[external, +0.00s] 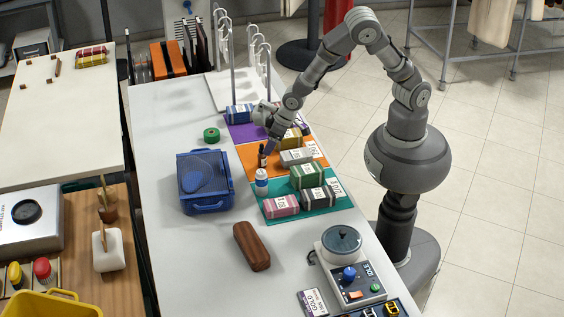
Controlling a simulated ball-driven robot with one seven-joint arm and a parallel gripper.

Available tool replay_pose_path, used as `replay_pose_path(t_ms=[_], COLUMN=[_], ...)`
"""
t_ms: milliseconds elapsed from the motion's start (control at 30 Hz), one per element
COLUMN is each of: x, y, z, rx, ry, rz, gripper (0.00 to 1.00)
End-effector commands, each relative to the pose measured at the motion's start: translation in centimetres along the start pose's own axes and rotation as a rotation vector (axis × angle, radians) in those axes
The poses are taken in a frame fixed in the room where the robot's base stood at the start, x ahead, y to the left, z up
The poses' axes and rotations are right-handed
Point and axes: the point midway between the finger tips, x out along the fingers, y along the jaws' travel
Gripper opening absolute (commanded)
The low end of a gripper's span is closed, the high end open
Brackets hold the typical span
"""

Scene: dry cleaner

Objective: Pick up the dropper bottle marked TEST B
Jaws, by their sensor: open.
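A small dark bottle (262,158) stands upright at the left edge of the orange mat (250,153) on the long white counter. A white bottle with a blue band (261,181) stands just in front of it. No TEST B marking can be read on either, so I cannot tell from a label which is the dropper bottle; the dark one has the slimmer shape. My gripper (268,146) points down right at the top of the dark bottle, with its jaws open. Whether the fingers are around the bottle or just above and behind it cannot be told.
Wrapped bundles lie on the purple, orange and teal mats, including a grey one (296,157) and a green one (306,176) close right. A blue case (205,182) stands left, a green tape roll (211,134) behind it. Counter between is clear.

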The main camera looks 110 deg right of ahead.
Motion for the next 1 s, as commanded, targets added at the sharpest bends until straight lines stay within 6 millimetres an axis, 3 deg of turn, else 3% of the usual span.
replay_pose_path(t_ms=[500,733,1000], x=[7.3,7.3,7.3], y=[0.1,0.0,0.0], z=[-0.3,-0.5,-0.5], rx=[0.001,0.000,-0.001], ry=[-0.001,0.000,0.000], rz=[0.001,0.000,0.000], gripper=[0.64,0.64,0.04])
